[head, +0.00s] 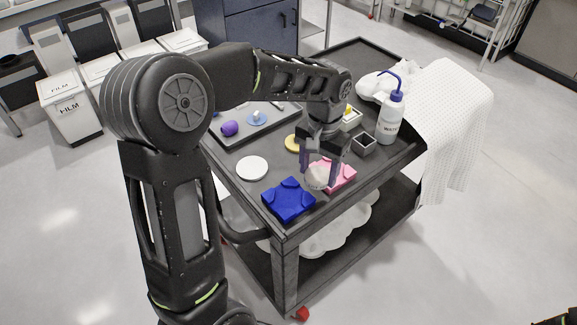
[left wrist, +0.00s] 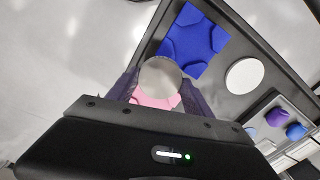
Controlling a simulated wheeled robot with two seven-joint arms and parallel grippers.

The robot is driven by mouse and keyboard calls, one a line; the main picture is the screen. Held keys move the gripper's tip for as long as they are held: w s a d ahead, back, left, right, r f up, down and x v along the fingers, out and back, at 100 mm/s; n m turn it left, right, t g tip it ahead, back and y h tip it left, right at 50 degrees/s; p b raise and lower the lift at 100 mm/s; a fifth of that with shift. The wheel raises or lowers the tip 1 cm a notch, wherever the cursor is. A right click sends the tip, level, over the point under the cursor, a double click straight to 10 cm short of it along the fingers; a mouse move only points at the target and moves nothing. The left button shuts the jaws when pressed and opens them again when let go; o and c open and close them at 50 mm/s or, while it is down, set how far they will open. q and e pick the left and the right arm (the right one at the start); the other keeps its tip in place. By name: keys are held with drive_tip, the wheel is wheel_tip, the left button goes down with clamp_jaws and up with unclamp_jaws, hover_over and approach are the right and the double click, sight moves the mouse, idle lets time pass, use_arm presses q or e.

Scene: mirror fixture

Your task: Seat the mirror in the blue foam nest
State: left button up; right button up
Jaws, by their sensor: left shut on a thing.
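The mirror (head: 318,177) is a pale round disc held between the fingers of my left gripper (head: 320,165). It also shows in the left wrist view (left wrist: 160,79) between the two fingertips. The gripper is shut on it, above and in front of the pink foam nest (head: 341,175), which it partly hides. The blue foam nest (head: 289,199) sits on the cart's front corner, left of the mirror in the head view, and looks empty. It is also in the left wrist view (left wrist: 193,42), beyond the mirror. My right gripper is not clearly in view.
A white disc (head: 252,168) lies behind the blue nest, and a yellow disc (head: 295,143) lies farther back. A tray (head: 236,143) holds a purple object (head: 229,128). A wash bottle (head: 390,118), a small grey box (head: 363,144) and a white cloth (head: 447,125) are at the right.

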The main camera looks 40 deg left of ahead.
use_arm(q)
wheel_tip(320, 180, up, 2)
hover_over(288, 199)
drive_tip(key=shift+w+a, duration=0.1)
drive_tip(key=shift+w, duration=0.05)
drive_tip(key=shift+f, duration=0.1)
drive_tip(key=shift+f+b, duration=2.15)
drive_tip(key=shift+f, duration=0.85)
drive_tip(key=shift+f, duration=0.4)
drive_tip(key=shift+s+f+b, duration=0.2)
drive_tip(key=shift+f+b, duration=0.1)
drive_tip(key=shift+b, duration=0.05)
